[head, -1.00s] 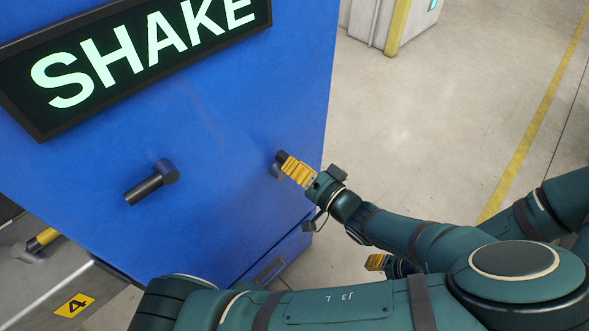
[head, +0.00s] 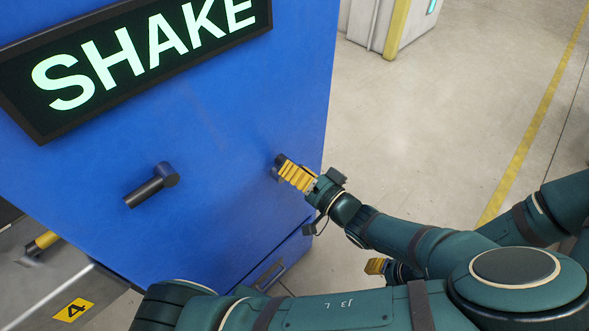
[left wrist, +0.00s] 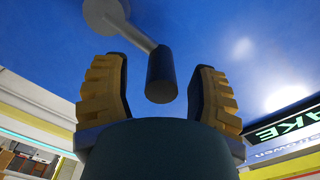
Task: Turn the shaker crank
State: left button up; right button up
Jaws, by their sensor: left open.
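The crank (head: 279,160) is on the right part of the blue machine face, mostly hidden by my left gripper (head: 291,172) in the head view. In the left wrist view it shows a round pale hub, a grey arm and a dark cylindrical handle (left wrist: 161,76). My left gripper, with yellow ribbed fingers, also shows in that view (left wrist: 158,92). It is open, with the handle between its fingers and gaps on both sides. My right gripper (head: 376,266) is mostly hidden behind my arm, so its jaws cannot be judged.
A lit SHAKE sign (head: 150,55) is on the blue machine (head: 225,130). A dark peg-like handle (head: 151,187) sticks out left of the crank. A grey metal unit marked 4 (head: 40,290) stands at lower left. The floor (head: 430,130) to the right is clear.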

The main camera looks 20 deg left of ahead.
pick_arm(q)
jog(key=v, duration=0.7)
jog(key=shift+d, duration=0.2)
